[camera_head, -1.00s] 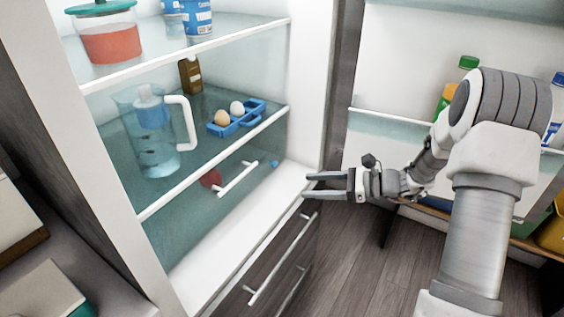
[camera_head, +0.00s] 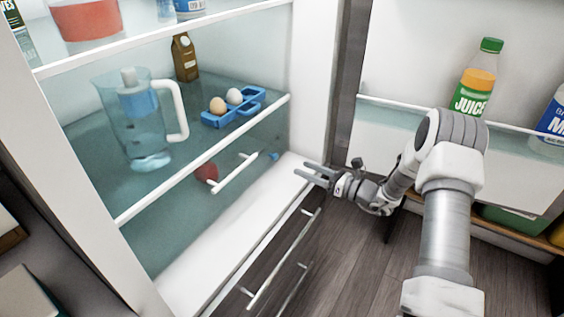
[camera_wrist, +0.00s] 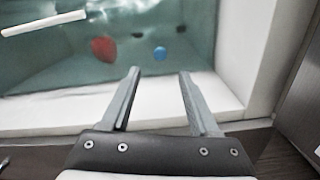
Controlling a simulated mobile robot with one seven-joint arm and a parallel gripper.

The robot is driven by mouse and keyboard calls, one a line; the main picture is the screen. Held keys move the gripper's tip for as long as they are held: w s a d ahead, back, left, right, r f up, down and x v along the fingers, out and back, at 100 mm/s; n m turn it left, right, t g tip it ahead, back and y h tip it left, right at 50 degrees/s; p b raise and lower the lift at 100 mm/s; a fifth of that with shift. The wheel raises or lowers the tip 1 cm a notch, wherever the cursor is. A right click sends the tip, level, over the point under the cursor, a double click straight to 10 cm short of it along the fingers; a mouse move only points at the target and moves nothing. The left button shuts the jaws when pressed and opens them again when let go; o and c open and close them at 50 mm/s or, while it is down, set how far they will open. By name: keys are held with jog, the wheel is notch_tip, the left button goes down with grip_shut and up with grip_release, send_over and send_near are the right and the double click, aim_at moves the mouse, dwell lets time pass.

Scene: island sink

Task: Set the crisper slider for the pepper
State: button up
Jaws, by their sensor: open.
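The clear crisper drawer has a white bar handle (camera_head: 235,172), which also shows in the wrist view (camera_wrist: 44,22). A small blue knob (camera_head: 274,156), apparently the slider, is on the crisper front to the right of the handle. A red pepper-like thing (camera_head: 206,172) shows blurred through the crisper front, and in the wrist view (camera_wrist: 104,48) it is left of the blue knob (camera_wrist: 159,53). My gripper (camera_head: 303,168) is open and empty, right of the knob at the fridge's front edge. In the wrist view its fingertips (camera_wrist: 159,72) point toward the knob, apart from it.
The open door at right holds a juice bottle (camera_head: 477,80). A lower drawer handle (camera_head: 285,260) sticks out below.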

aim_at(277, 158)
jog(key=b+x, duration=0.1)
jog(key=x, duration=0.8)
grip_shut()
dwell(1.2)
